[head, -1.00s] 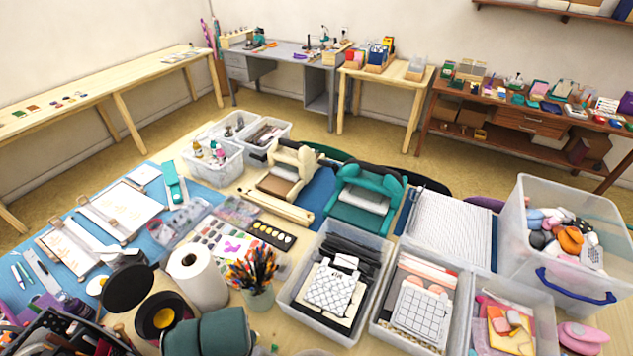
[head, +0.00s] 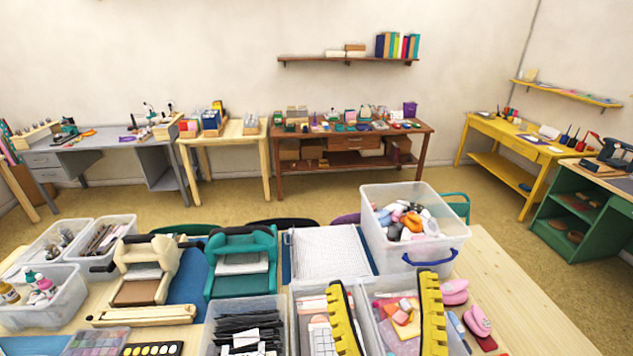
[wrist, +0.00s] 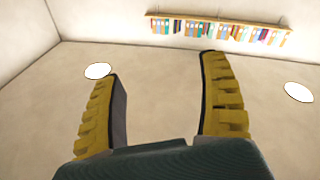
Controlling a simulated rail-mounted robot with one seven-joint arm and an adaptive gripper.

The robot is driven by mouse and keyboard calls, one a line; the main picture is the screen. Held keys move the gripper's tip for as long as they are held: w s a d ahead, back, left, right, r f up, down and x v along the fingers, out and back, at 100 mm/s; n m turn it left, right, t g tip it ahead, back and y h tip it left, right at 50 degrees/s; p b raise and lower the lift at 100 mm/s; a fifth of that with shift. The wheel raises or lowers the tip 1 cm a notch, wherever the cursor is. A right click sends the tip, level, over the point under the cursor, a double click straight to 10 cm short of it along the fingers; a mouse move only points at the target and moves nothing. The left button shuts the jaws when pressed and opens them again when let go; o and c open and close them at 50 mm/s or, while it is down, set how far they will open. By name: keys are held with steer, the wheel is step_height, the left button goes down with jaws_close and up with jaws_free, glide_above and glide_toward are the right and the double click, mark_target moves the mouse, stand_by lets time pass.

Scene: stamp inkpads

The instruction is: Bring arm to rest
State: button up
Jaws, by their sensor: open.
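My gripper (head: 388,312) shows at the bottom of the head view, its two yellow ridged fingers pointing up and spread apart. It also shows in the wrist view (wrist: 160,90), with a clear gap between the fingers and nothing held. The rest of my arm is out of view.
The near table (head: 500,265) holds a large clear bin (head: 420,258), smaller bins, a teal press (head: 240,262) and a cream press (head: 146,268). A brown table (head: 350,135), a yellow table (head: 505,140) and a wall shelf (head: 347,62) stand beyond. The floor between (head: 330,195) is clear.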

step_height(320, 180, up, 28)
steer(key=s+m+t+p, duration=0.2)
steer(key=m+p, duration=0.1)
steer(key=p, duration=2)
steer(key=shift+s+r+t, duration=0.2)
steer(key=shift+s+t, duration=0.1)
